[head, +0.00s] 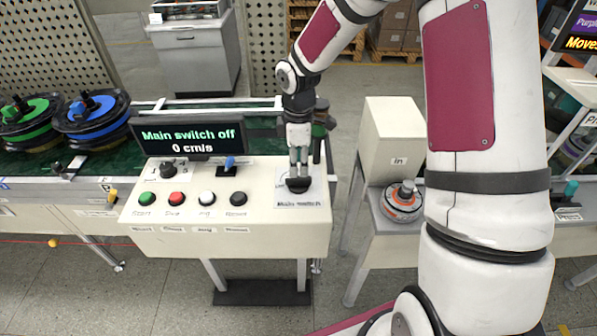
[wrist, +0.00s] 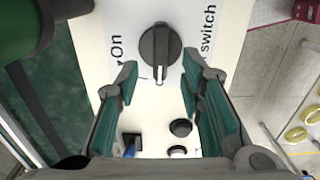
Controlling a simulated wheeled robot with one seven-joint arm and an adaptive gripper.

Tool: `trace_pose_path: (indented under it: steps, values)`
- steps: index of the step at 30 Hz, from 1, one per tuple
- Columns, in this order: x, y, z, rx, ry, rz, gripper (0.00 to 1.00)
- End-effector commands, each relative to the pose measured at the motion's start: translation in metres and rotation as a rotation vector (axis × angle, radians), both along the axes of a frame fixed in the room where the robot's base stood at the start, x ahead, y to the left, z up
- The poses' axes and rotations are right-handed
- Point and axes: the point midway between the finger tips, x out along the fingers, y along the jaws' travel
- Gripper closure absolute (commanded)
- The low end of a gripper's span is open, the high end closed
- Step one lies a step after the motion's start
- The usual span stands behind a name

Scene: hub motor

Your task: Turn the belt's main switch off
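The main switch is a black rotary knob (head: 298,185) at the right end of the cream control panel (head: 230,240). In the wrist view the knob (wrist: 158,45) has its white pointer mark toward the bottom of the picture, away from the "On" label at its left. The display (head: 190,137) reads "Main switch off" and "0 cm/s". My gripper (head: 299,160) is over the knob, pointing down. In the wrist view my gripper (wrist: 161,72) is open, its green-padded fingers apart with nothing between them. The knob appears just beyond the fingertips; contact cannot be told.
Green, red, white and black buttons (head: 192,198) line the panel's front. A blue-handled lever (head: 229,164) stands behind them. Blue (head: 93,113) and green reels stand on the belt at left. A cream "In" box (head: 392,140) and an orange-and-grey motor (head: 403,200) are at right.

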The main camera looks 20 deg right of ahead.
Motion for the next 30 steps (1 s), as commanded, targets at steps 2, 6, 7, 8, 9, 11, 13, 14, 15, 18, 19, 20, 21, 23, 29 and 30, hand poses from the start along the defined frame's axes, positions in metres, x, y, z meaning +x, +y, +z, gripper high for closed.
trace_pose_path:
  steps: [2, 6, 7, 8, 9, 11, 13, 14, 15, 18, 19, 20, 21, 23, 29, 30]
  values:
    - [0.001, -0.001, 0.019, -0.001, -0.005, -0.002, 0.65]
    - [0.001, -0.001, 0.043, -0.001, -0.003, -0.001, 0.65]
    - [0.001, -0.001, 0.047, -0.001, -0.003, -0.002, 0.65]
    - [0.001, -0.001, 0.051, -0.001, -0.003, -0.002, 0.65]
    - [0.000, -0.001, 0.055, -0.001, -0.002, -0.001, 0.65]
    - [0.000, -0.001, 0.060, -0.001, -0.002, 0.000, 0.65]
    - [0.000, 0.000, 0.064, 0.000, -0.001, 0.000, 0.65]
    - [0.000, 0.000, 0.065, 0.000, 0.000, 0.000, 0.65]
    - [0.000, 0.000, 0.066, 0.000, 0.000, 0.000, 0.65]
    - [0.000, 0.000, 0.066, 0.000, 0.001, 0.000, 0.65]
    - [0.000, 0.000, 0.066, 0.000, 0.001, 0.000, 0.65]
    - [0.000, 0.000, 0.066, 0.000, 0.001, 0.000, 0.65]
    - [0.000, 0.000, 0.066, 0.000, 0.001, 0.000, 0.65]
    - [0.000, 0.000, 0.066, 0.000, 0.001, 0.000, 0.65]
    - [-0.001, 0.000, 0.067, -0.002, -0.002, -0.003, 0.65]
    - [-0.002, 0.000, 0.070, -0.006, -0.005, -0.009, 0.65]
